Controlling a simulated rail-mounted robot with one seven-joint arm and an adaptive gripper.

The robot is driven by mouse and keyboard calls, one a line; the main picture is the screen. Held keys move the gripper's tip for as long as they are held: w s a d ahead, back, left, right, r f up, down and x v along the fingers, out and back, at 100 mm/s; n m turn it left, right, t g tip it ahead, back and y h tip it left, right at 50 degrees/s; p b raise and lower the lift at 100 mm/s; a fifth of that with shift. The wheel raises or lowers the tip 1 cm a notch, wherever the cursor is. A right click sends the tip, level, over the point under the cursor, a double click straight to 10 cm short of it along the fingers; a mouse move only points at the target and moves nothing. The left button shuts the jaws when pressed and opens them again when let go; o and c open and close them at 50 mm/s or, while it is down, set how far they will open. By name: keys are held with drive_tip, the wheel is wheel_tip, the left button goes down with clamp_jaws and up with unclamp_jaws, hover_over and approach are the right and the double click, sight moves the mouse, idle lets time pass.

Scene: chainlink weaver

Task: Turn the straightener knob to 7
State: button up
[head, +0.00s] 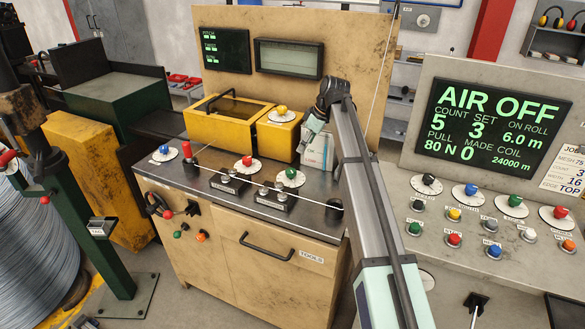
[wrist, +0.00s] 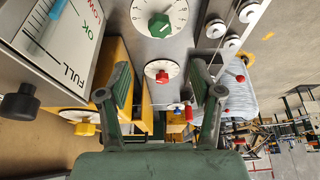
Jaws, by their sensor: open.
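Several dials with coloured knobs sit on the worktop, and I cannot read which is the straightener knob. In the head view these are a blue knob (head: 164,149), a red knob (head: 247,160), a green knob (head: 291,173) and a yellow knob (head: 282,109) on the yellow box. My gripper (head: 312,130) is above the worktop's back right, partly hidden by my arm. In the wrist view my gripper (wrist: 160,82) is open and empty, its fingers either side of the red knob (wrist: 162,76) in the picture, apart from it. The green knob (wrist: 159,26) is further up the picture.
White rollers (wrist: 215,28) stand beside the dials in the wrist view. A gauge box (wrist: 62,40) with a black knob (wrist: 18,103) is at left. A wire (head: 300,203) crosses the worktop. The right console's screen (head: 490,125) reads AIR OFF.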

sight(291, 170)
drive_tip(key=p+x, duration=0.3)
drive_tip(key=x, duration=1)
drive_tip(key=shift+w+a+f, duration=0.15)
drive_tip(key=shift+f, duration=0.1)
drive_tip(key=c, duration=1.1)
